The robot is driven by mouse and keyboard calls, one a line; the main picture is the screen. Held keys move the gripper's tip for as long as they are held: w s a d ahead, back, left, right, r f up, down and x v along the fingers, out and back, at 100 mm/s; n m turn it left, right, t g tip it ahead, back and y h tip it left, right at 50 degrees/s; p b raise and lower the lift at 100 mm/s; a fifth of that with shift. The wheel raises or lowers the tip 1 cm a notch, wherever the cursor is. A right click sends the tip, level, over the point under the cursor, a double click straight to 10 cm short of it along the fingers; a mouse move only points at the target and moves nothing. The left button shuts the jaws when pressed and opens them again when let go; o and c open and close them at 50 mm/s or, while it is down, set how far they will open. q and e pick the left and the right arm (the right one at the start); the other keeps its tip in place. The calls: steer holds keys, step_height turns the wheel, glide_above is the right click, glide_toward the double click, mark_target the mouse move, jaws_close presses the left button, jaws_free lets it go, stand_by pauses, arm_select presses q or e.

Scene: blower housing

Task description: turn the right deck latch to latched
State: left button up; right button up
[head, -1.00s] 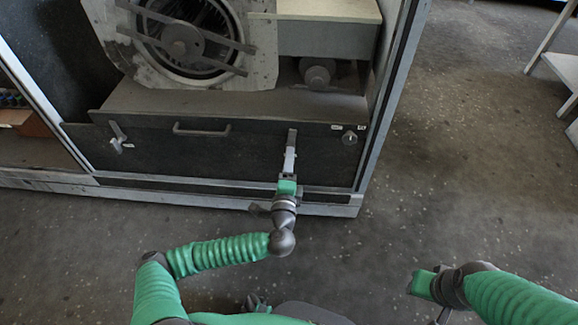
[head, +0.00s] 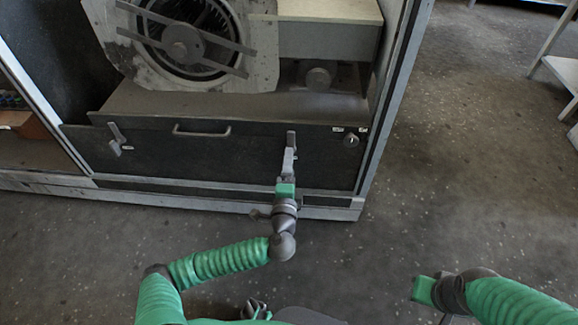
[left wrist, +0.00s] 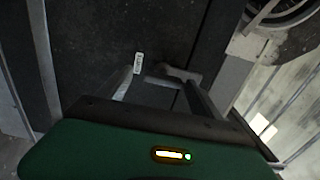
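The right deck latch (head: 291,138) is a small grey lever near the top edge of the dark deck panel (head: 240,155), right of the panel's handle. Its upper end shows above my left gripper (head: 289,160), which reaches up to it from below and hides its lower part. In the left wrist view, the left gripper's fingers (left wrist: 162,92) stand apart, with the grey latch (left wrist: 178,74) at their tips. I cannot tell whether they touch it. My right gripper (head: 424,289) hangs over the floor at the lower right, away from the panel; its fingers are not clear.
A left deck latch (head: 117,138) and a bar handle (head: 202,131) are on the same panel. A round lock (head: 351,140) sits to the right, near the cabinet's frame post (head: 388,100). The blower (head: 185,45) is above. The floor at right is clear up to a bench (head: 560,70).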

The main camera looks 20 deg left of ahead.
arm_select(q)
steer(key=shift+r, duration=0.1)
steer(key=p+v, duration=0.4)
steer(key=v, duration=1.3)
